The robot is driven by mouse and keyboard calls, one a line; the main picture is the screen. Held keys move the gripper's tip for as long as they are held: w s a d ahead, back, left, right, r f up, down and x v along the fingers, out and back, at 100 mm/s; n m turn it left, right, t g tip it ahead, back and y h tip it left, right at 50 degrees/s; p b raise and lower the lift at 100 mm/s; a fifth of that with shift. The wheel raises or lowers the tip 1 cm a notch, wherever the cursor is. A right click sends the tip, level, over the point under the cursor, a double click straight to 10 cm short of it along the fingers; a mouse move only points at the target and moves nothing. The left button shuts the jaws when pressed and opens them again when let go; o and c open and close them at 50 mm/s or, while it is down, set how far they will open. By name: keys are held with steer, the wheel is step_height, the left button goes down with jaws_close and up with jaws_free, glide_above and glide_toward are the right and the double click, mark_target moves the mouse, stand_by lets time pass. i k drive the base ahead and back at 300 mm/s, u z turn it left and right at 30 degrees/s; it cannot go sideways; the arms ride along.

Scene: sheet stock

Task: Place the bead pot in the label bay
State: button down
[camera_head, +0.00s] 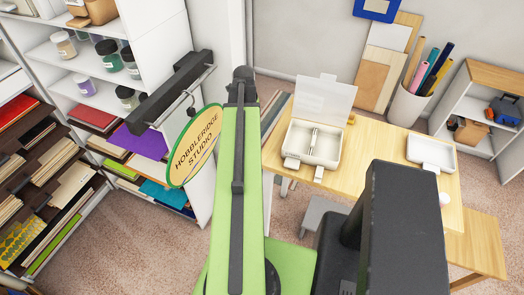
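I cannot tell for sure which thing is the bead pot. Several small lidded jars, among them a dark green one (108,56) and a purple one (84,85), stand on the white shelves at the upper left. A small pale pink round thing (444,199) is at the table's right side, too small to name. A white box with its clear lid up (326,95) stands open on the wooden table; its inside is divided into compartments. No label marks the label bay that I can read.
A white tray (432,166) lies on the table's (362,170) right side. A bin of coloured rolls (407,106) stands behind. A grey stool (314,212) is below the table's front. An oval sign (194,147) hangs by the left shelves. Carpet (120,245) is clear at lower left.

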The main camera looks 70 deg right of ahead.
mark_target(297, 143)
steer(key=u, duration=0.15)
steer(key=k, duration=1.7)
steer(key=z, duration=0.45)
steer(key=i, duration=0.85)
steer(key=u, duration=0.1)
